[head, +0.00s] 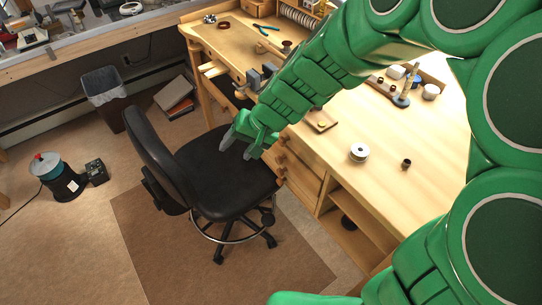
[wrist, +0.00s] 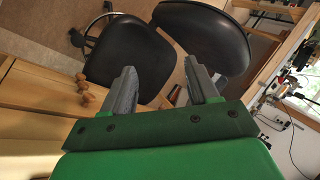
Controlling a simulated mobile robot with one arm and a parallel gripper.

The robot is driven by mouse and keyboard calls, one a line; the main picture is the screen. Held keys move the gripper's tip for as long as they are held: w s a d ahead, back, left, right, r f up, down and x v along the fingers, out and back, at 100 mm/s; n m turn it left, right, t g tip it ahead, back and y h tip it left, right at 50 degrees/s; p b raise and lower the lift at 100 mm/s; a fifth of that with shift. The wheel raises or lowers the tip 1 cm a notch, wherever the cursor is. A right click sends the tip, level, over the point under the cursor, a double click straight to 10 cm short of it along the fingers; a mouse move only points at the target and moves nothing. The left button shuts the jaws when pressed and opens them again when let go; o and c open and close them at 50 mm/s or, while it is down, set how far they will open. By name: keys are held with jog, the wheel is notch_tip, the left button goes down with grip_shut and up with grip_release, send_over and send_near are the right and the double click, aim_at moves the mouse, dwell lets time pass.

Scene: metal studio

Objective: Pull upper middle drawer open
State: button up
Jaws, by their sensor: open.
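The workbench's wooden drawers (head: 303,178) are below the tabletop, with round wooden knobs (head: 281,159) on their fronts. They look closed. In the wrist view, the drawer fronts (wrist: 35,88) are at the left, with a few knobs (wrist: 84,88) in a row. I cannot tell which one belongs to the upper middle drawer. My green gripper (head: 237,148) is open and empty, over the black chair seat and left of the knobs. Its two grey fingers (wrist: 160,70) are apart in the wrist view, and no knob is between them. My arm hides part of the bench edge.
A black swivel chair (head: 215,172) stands close in front of the drawers, under my gripper. The bench top (head: 330,165) holds a white spool (head: 359,152), a small dark cup (head: 406,164) and tools. A bin (head: 103,90) stands at the left.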

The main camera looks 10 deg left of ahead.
jog(key=s+d+r+h, duration=0.1)
jog(key=s+d+r, duration=0.2)
jog(key=s+d, duration=0.2)
jog(key=d, duration=0.3)
jog(key=shift+d+r, duration=0.3)
jog(key=shift+d, duration=0.1)
